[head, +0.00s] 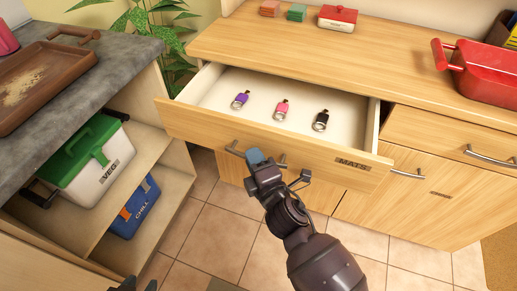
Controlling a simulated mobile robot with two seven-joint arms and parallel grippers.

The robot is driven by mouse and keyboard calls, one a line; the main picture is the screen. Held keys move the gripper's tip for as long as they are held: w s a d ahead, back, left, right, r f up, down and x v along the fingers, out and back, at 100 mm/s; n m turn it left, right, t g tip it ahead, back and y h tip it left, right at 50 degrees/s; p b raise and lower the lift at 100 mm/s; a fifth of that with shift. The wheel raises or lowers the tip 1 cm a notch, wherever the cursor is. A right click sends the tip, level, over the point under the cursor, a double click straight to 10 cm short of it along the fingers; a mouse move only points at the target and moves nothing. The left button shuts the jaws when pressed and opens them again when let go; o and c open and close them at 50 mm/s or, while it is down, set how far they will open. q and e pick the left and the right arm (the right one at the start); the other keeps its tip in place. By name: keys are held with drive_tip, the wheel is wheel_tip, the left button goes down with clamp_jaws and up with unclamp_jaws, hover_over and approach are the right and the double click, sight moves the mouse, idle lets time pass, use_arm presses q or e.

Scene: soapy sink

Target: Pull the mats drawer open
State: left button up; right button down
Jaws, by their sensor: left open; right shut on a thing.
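The mats drawer (311,157), a wooden drawer with a dark "MATS" label on its front, stands pulled out from the wooden cabinet. Its white inside shows. In it lie a purple-tagged item (240,100), a pink-tagged item (281,110) and a black-tagged item (320,121), each with a metal ring. My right gripper (258,160) is shut on the drawer's metal handle (235,149) and hides the handle's middle. My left gripper (136,285) is open at the bottom edge, well away from the drawer; only its tips show.
A closed drawer (450,138) is at the right, with cupboard doors (405,195) below. A green-lidded box (88,165) and a blue box (135,210) sit on left shelves.

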drive_tip(key=s+a, duration=0.2)
drive_tip(key=s, duration=0.5)
drive_tip(key=shift+s+a, duration=0.15)
drive_tip(key=shift+a, duration=0.05)
drive_tip(key=c, duration=1.1)
unclamp_jaws()
drive_tip(key=shift+s, duration=0.1)
drive_tip(key=p+v, duration=0.1)
drive_tip(key=v, duration=0.9)
drive_tip(key=shift+s+d, duration=0.15)
drive_tip(key=shift+s, duration=0.1)
